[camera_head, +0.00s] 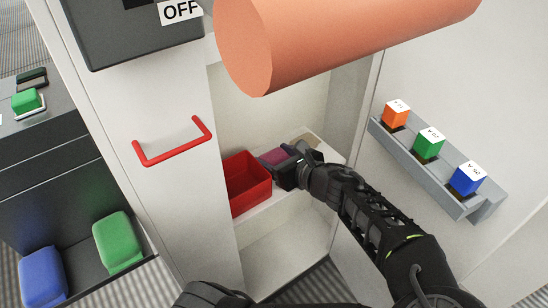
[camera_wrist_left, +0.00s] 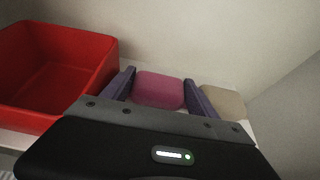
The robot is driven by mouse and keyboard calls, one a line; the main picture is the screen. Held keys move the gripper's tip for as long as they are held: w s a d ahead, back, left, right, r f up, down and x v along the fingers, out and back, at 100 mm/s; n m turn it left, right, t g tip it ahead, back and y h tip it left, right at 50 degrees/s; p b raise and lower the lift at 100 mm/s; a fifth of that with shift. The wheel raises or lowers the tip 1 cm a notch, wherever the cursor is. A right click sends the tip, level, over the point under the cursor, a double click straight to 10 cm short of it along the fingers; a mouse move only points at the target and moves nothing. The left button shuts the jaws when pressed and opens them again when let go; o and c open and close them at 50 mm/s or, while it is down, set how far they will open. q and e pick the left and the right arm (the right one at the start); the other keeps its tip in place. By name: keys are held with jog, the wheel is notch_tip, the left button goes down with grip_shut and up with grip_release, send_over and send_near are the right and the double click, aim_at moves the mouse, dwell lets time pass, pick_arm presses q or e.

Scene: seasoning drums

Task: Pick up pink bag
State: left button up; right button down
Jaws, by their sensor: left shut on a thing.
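The pink bag (camera_head: 274,157) is on the cabinet shelf beside the red bin, partly hidden by my gripper in the head view. In the left wrist view the pink bag (camera_wrist_left: 159,90) sits between the two purple-grey fingers of my left gripper (camera_wrist_left: 162,92). The left gripper also shows in the head view (camera_head: 284,164), reaching into the cabinet. It is shut on the pink bag. Whether the bag touches the shelf I cannot tell. My right gripper is not in view.
A red bin (camera_head: 243,183) stands just left of the bag. A tan item (camera_wrist_left: 222,104) lies close on the right. An orange cylinder (camera_head: 340,35) hangs above the cabinet opening. A grey rack (camera_head: 424,165) with orange, green and blue blocks is on the right wall.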

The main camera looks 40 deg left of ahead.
aim_at(275, 156)
pick_arm(q)
jog(key=shift+r, duration=0.15)
notch_tip(275, 156, up, 18)
jog(key=p, duration=0.8)
dwell(0.4)
